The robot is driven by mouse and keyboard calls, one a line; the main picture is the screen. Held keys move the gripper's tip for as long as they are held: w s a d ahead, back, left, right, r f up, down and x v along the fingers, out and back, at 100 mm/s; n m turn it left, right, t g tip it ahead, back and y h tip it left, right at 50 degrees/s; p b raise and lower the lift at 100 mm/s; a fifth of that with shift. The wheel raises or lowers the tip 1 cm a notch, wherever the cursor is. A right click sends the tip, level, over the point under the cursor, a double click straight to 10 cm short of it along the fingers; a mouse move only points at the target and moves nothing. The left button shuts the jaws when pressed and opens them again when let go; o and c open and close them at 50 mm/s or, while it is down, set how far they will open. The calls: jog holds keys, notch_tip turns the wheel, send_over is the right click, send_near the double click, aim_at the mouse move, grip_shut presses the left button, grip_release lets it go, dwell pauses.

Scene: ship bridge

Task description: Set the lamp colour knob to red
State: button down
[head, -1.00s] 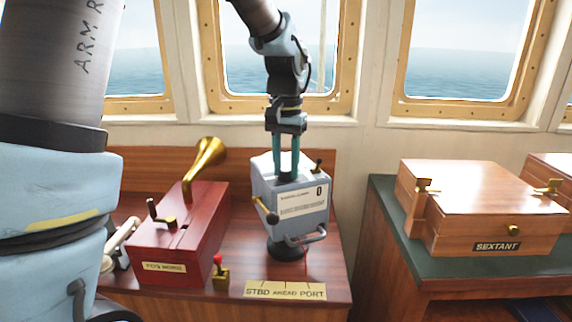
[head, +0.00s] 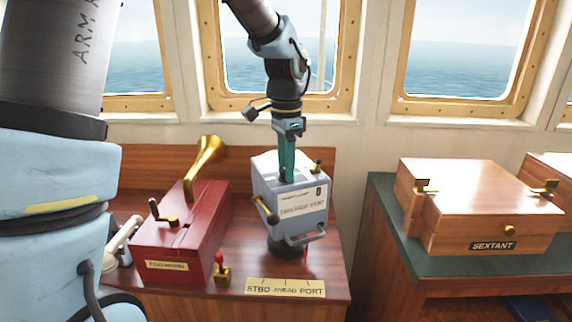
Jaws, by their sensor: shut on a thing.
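The signal lamp is a pale blue-grey box (head: 292,203) with a white label on its front, standing on a dark round base on the wooden console. A small brass-and-black fitting (head: 317,167) stands at the top's right rear.
A red box with a brass horn (head: 207,158) and crank stands left of the lamp. A small red-topped lever (head: 220,270) and a "STBD AHEAD PORT" plate (head: 285,288) are in front. A wooden sextant box (head: 480,210) sits right on a separate cabinet. Windows are behind.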

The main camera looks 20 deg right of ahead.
jog(key=shift+m, duration=0.3)
jog(key=c, duration=0.5)
grip_release()
jog(key=shift+c, duration=0.2)
notch_tip(320, 180, up, 11)
jog(key=b, duration=0.2)
jog(key=shift+f, duration=0.1)
jog(key=w+a+f+n, duration=0.1)
jog(key=a+f+n, duration=0.4)
jog(key=a, duration=0.4)
jog(key=w+a+f+n, duration=0.1)
jog(key=a+f+n, duration=0.3)
jog(key=a+f, duration=0.3)
jog(key=s+a+f+n, duration=0.2)
jog(key=s+a+n, duration=0.1)
jog(key=a, duration=0.4)
jog(key=s+a+f+n+t, duration=0.1)
jog(key=s+a+f+n, duration=0.1)
jog(key=a+n, duration=0.3)
jog(key=shift+s+a+f+t, duration=0.3)
jog(key=shift+s+a+f, duration=0.1)
jog(key=shift+a+f, duration=0.6)
